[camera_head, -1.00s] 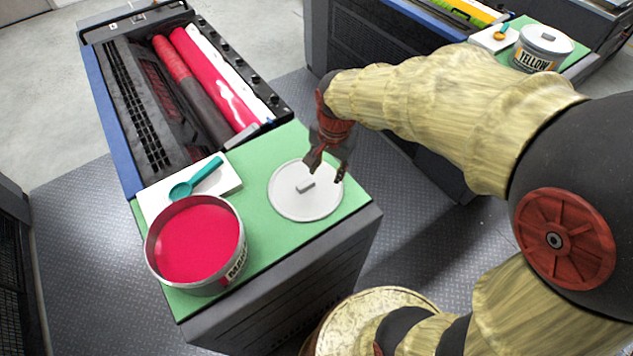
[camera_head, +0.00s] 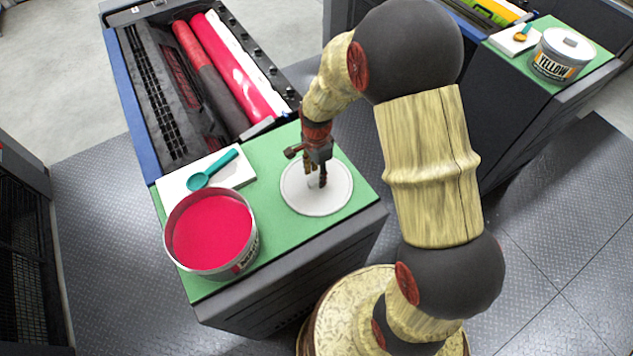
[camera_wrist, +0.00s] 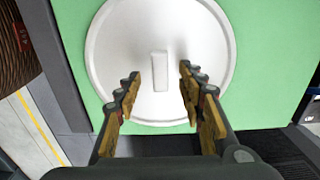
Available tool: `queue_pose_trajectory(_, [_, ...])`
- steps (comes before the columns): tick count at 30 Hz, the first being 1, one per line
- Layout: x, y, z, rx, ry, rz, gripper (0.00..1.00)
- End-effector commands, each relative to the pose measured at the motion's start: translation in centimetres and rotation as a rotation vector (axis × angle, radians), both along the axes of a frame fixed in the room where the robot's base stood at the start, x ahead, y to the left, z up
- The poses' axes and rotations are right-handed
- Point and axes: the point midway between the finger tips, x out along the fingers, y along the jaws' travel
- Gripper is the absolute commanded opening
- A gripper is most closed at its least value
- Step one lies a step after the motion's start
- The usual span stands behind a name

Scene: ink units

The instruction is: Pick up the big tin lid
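The big tin lid (camera_head: 330,201) is a white-grey disc with a raised rim and a small bar handle in its middle. It lies flat on the green top. In the wrist view the lid (camera_wrist: 120,40) fills the upper middle, and its handle (camera_wrist: 160,72) stands between and a little beyond the fingertips. My gripper (camera_head: 316,184) points down over the lid's middle. In the wrist view my gripper (camera_wrist: 160,92) is open, with one finger on each side of the handle's line and a gap on both sides. Whether the fingertips touch the lid cannot be told.
An open tin of magenta ink (camera_head: 210,235) stands left of the lid on the green top (camera_head: 270,245). A teal spoon (camera_head: 212,170) lies on a white pad (camera_head: 235,180) behind it. Ink rollers (camera_head: 215,65) lie beyond. A yellow ink tin (camera_head: 562,57) stands on another unit at right.

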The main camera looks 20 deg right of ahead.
Motion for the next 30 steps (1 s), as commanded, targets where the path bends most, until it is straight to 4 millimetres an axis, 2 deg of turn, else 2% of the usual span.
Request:
queue_pose_trajectory(3, [0.0, 0.0, -1.6, 0.0, 0.002, 0.0, 0.39])
queue_pose_trajectory(6, [0.1, 0.0, -2.2, 0.0, -0.001, 0.0, 0.39])
queue_pose_trajectory(14, [0.1, 0.0, -2.3, 0.0, -0.001, 0.001, 0.39])
queue_pose_trajectory(30, [0.1, 0.0, -2.3, 0.0, -0.001, 0.001, 0.08])
